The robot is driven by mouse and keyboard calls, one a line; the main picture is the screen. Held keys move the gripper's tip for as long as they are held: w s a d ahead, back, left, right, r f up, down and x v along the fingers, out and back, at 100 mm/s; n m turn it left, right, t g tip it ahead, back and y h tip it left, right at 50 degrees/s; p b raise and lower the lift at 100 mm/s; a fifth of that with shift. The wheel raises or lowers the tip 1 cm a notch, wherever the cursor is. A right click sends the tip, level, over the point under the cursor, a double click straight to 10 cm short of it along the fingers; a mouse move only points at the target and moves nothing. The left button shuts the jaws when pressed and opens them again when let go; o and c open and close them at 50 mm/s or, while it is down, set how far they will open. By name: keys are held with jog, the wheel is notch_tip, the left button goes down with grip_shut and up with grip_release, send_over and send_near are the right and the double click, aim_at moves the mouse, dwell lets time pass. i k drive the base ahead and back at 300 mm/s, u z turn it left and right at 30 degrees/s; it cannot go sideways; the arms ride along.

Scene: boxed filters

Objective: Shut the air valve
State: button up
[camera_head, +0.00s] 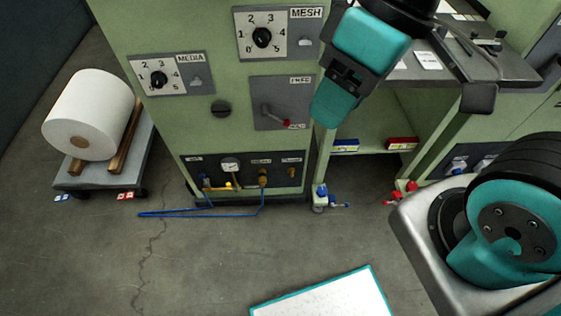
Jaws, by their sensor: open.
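A low dark panel (250,172) on the green machine carries a round pressure gauge (230,164). Below the gauge is a small yellow lever (219,188), which looks like the air valve handle; it lies roughly level, along the line of the fittings. The panel labels are too small to read surely. My gripper (345,79), teal and dark grey, hangs in the upper middle, in front of the machine's right edge. It is open, above and right of the lever, and well apart from it. Its fingertips are not clear and nothing shows in it.
A blue hose (190,212) loops on the floor before the panel, near a brass fitting (263,178). A red-tipped lever (275,116) and dials sit above. A paper roll (90,115) on a cart stands left. A teal-edged white board (325,298) lies in front.

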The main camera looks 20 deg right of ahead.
aim_at(202, 175)
jog(key=u, duration=2.7)
jog(key=i, duration=1.8)
jog(key=z, duration=3.2)
